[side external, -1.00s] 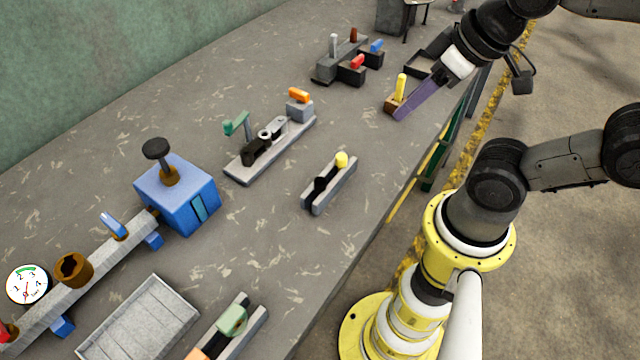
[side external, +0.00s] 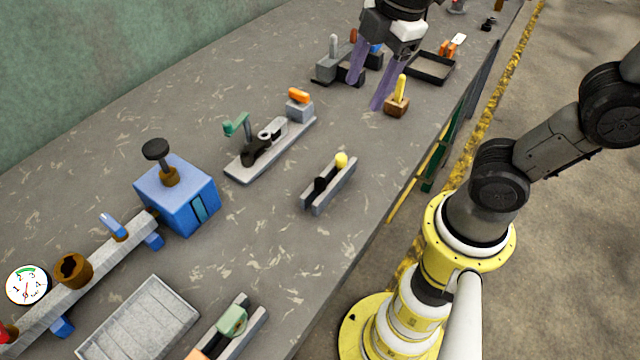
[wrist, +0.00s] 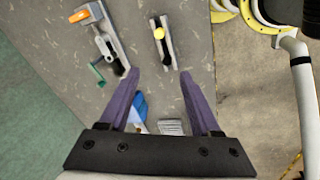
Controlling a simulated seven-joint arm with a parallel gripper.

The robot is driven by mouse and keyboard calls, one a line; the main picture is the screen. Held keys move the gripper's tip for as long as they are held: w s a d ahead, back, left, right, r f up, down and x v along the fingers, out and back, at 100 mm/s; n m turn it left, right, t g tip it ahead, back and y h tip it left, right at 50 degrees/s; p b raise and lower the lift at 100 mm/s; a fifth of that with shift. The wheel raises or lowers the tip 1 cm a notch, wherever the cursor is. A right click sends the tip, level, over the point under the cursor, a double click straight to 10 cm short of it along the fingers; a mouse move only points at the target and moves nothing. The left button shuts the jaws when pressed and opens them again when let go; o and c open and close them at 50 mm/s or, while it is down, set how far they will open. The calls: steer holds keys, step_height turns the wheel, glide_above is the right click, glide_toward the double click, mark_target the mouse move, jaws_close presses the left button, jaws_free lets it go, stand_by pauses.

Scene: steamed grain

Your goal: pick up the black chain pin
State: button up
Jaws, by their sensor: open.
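No part is clearly marked as the black chain pin. One dark part (side external: 256,152) lies on the grey fixture (side external: 240,178) with the green handle; it also shows in the wrist view (wrist: 119,68). Another small black part (side external: 320,184) sits in the grey slotted holder (side external: 345,180) with the yellow knob. I cannot tell which is the pin. My gripper (side external: 367,94) is open and empty, its purple fingers pointing down, above and right of the fixture in the side view. In the wrist view the two fingertips (wrist: 160,73) are wide apart, with bare table between their tips.
A brown block with a yellow peg (side external: 397,105) stands close right of my fingers. A grey stand with coloured parts (side external: 326,72) is partly hidden behind them. A black tray (side external: 432,68) lies right. The blue box (side external: 185,205) is far left. Table around the slotted holder is clear.

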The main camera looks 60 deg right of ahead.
steer(key=w+a+f+n+g, duration=0.3)
steer(key=w+a+f+n, duration=0.1)
steer(key=w+a, duration=0.15)
glide_above(320, 181)
step_height(320, 181, down, 9)
steer(key=shift+s+r, duration=0.1)
steer(key=shift+r, duration=0.1)
steer(key=shift+f, duration=2.95)
jaws_close()
